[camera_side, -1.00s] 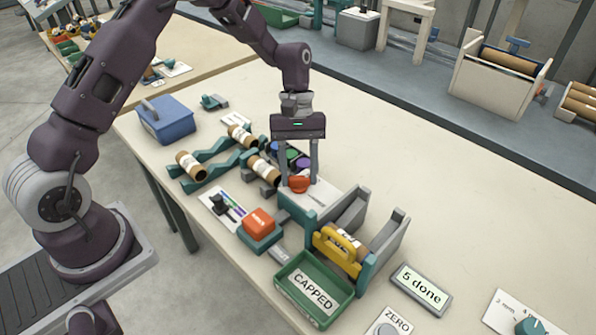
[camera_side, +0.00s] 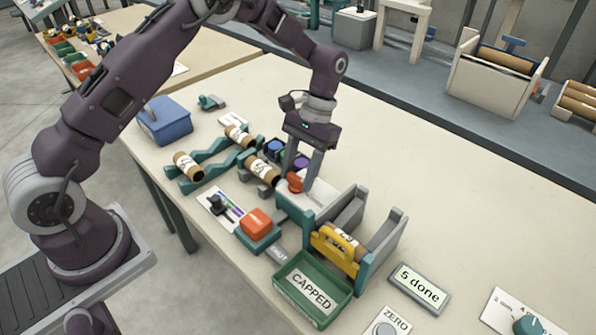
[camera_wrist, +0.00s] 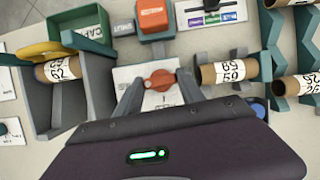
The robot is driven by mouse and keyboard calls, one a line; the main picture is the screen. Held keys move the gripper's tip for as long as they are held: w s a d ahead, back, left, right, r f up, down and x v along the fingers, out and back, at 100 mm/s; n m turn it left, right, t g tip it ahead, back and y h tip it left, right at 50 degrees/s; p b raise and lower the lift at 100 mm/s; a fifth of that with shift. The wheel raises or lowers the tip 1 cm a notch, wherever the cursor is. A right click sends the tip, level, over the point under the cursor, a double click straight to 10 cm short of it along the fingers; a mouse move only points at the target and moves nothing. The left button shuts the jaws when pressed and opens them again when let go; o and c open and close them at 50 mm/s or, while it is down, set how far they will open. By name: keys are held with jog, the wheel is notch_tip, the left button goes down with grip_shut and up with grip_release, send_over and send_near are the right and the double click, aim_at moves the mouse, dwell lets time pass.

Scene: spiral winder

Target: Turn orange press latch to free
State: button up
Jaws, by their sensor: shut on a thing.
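The orange press latch (camera_side: 295,182) is a small round knob with a bar-shaped grip on a white plate behind the press cradle. It also shows in the wrist view (camera_wrist: 160,81), at the middle. My gripper (camera_side: 304,182) is shut on the latch, with one finger on either side of it. The gripper is tilted in the side view, and one finger partly covers the latch and plate. The markings on the plate are partly hidden in the wrist view.
A grey and teal cradle (camera_side: 388,235) with a yellow handle (camera_side: 338,243) and a cardboard tube stands in front. The green CAPPED tray (camera_side: 313,290) and an orange button (camera_side: 256,222) are close by. Labelled tubes (camera_side: 263,170) lie on teal racks to the left.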

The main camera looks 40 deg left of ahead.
jog(key=shift+m, duration=0.4)
jog(key=o, duration=1.4)
jog(key=shift+c, duration=0.2)
jog(key=shift+r, duration=0.1)
